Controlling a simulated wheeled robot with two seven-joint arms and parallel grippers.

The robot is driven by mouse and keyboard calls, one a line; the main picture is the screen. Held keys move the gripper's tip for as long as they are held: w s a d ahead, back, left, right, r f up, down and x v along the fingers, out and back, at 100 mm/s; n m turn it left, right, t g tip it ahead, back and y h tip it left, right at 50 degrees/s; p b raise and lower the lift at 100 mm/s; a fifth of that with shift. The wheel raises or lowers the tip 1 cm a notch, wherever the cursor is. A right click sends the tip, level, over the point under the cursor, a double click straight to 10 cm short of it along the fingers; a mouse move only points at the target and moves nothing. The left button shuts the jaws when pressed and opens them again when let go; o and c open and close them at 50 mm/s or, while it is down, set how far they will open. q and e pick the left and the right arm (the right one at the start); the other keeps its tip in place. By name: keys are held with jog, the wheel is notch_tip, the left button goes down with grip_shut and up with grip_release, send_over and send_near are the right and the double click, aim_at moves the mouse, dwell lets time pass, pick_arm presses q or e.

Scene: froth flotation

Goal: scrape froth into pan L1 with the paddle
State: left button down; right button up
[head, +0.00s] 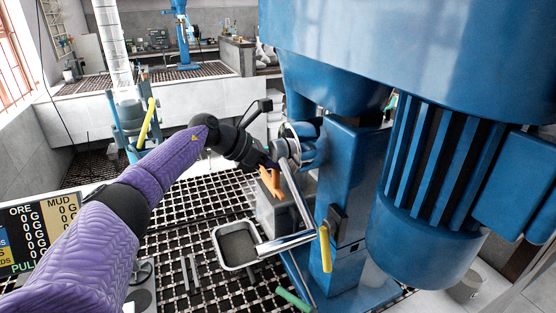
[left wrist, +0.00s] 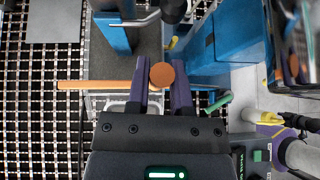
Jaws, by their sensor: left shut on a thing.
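My left gripper (head: 268,168) is shut on the orange paddle (head: 271,183), beside the blue flotation machine (head: 345,180). In the left wrist view the paddle (left wrist: 100,85) shows as an orange bar to the left and a round end between the purple fingers (left wrist: 160,88). A grey metal cell (head: 274,222) stands below the paddle; its inside and any froth are hidden. A metal pan (head: 218,250) with a dark grey inside sits on the grating just in front of the cell. No label on it is readable. My right gripper is not in view.
A metal lip or bar (head: 285,243) runs beside the pan. A yellow handle (head: 325,250) and a green handle (head: 293,299) stick out near the machine's base. A display (head: 38,235) reads ORE and MUD with zeros. Open grating (head: 185,215) lies left of the pan.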

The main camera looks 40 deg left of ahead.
pick_arm(q)
jog(key=s+a+r+b, duration=0.1)
jog(key=s+b, duration=0.6)
jog(key=s, duration=0.1)
jog(key=shift+s, duration=0.3)
jog(key=shift+a, duration=0.2)
